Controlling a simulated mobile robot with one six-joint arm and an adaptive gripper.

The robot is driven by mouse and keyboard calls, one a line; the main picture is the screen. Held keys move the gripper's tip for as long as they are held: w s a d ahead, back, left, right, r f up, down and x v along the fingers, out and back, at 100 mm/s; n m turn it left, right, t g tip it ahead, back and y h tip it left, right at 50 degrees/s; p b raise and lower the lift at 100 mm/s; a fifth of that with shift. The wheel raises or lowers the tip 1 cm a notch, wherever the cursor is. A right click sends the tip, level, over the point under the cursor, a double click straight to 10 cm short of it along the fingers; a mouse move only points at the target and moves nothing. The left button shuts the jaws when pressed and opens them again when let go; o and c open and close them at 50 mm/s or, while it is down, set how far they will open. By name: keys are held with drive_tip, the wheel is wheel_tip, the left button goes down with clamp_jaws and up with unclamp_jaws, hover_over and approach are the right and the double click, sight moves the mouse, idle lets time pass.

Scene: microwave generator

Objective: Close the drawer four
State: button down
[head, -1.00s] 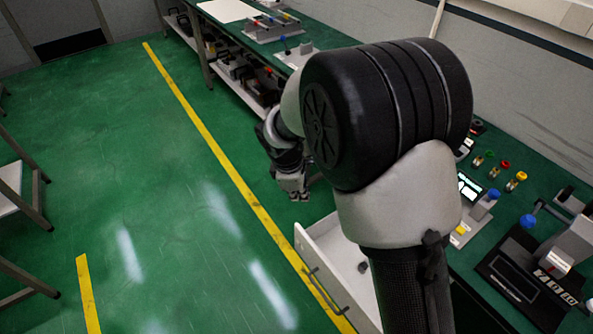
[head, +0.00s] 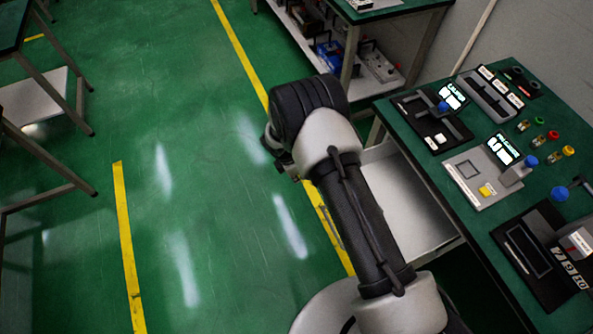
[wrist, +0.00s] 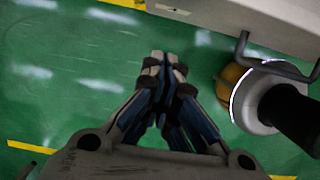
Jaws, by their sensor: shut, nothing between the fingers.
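A white drawer (head: 408,205) stands pulled out from under the green-topped workbench in the head view. My arm hides part of its front, and the dark handle (head: 331,228) shows beside the arm. The wrist view shows a pale drawer front (wrist: 255,18) at the top right, with a dark bar handle (wrist: 268,66) below it. No drawer number can be read. My gripper (wrist: 163,60) is shut and empty, over the floor left of the handle and apart from it. In the head view my gripper (head: 285,163) is mostly hidden behind my arm.
The workbench top (head: 455,215) holds control panels, coloured buttons and a blue-knobbed lever. Another bench (head: 400,18) with loaded shelves stands behind. Table legs and a white shelf (head: 40,103) are at the left. The green floor between, with yellow lines, is clear.

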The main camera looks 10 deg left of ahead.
drive_tip(key=shift+w+d+f+b, duration=0.15)
drive_tip(key=shift+w+d+f, duration=0.3)
drive_tip(key=shift+d, duration=0.2)
drive_tip(key=shift+w+d+f+b, duration=0.2)
drive_tip(key=shift+w+d+f, duration=0.2)
drive_tip(key=shift+d, duration=0.25)
drive_tip(key=shift+w+d+f+b, duration=0.15)
drive_tip(key=shift+w+d+f, duration=0.3)
drive_tip(key=shift+d, duration=0.2)
drive_tip(key=w+d+b, duration=0.3)
drive_tip(key=w+d, duration=0.7)
drive_tip(key=d, duration=0.5)
drive_tip(key=shift+w+d, duration=0.3)
drive_tip(key=shift+d, duration=0.05)
